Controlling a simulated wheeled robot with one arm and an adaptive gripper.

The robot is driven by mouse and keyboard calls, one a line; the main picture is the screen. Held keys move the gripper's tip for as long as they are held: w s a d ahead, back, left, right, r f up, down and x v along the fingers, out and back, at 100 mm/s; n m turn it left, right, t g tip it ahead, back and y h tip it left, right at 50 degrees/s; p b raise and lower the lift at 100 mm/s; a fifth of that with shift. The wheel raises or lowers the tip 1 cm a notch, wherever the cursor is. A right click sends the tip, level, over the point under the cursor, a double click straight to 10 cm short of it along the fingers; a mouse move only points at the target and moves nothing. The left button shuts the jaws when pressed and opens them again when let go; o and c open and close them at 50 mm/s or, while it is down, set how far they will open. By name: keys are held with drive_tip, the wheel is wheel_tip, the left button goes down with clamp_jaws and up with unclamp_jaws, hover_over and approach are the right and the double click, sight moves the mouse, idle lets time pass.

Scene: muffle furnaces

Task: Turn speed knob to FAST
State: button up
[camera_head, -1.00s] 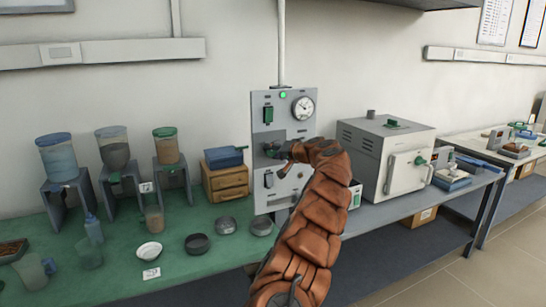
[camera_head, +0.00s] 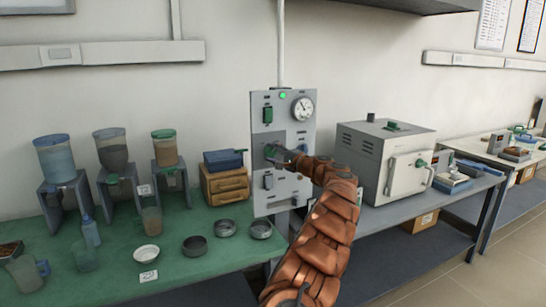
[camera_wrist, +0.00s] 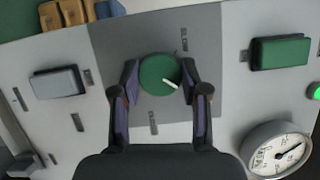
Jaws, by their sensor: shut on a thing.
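The speed knob (camera_wrist: 158,74) is a round green knob with a white pointer line, set on a darker grey patch of the upright grey control panel (camera_head: 293,130). In the wrist view the pointer slants toward the lower right. My gripper (camera_wrist: 160,80) has one finger on each side of the knob and is shut on it. In the head view my gripper (camera_head: 282,154) reaches the panel from the right and mostly hides the knob.
A green switch (camera_wrist: 280,52), a grey switch (camera_wrist: 56,83) and a dial gauge (camera_wrist: 277,150) sit on the panel around the knob. A green lamp (camera_head: 282,96) is lit. A white furnace (camera_head: 385,160) stands to the right, a wooden drawer box (camera_head: 226,184) to the left.

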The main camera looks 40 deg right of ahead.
drive_tip(key=shift+m+t, duration=0.3)
drive_tip(key=shift+m, duration=0.4)
drive_tip(key=o, duration=1.1)
drive_tip(key=shift+o, duration=0.2)
drive_tip(key=shift+s, duration=0.1)
drive_tip(key=shift+s+d, duration=0.1)
drive_tip(key=shift+s, duration=0.6)
drive_tip(key=s+f, duration=0.1)
drive_tip(key=s, duration=0.9)
drive_tip(key=shift+s+d, duration=0.15)
drive_tip(key=shift+d, duration=0.05)
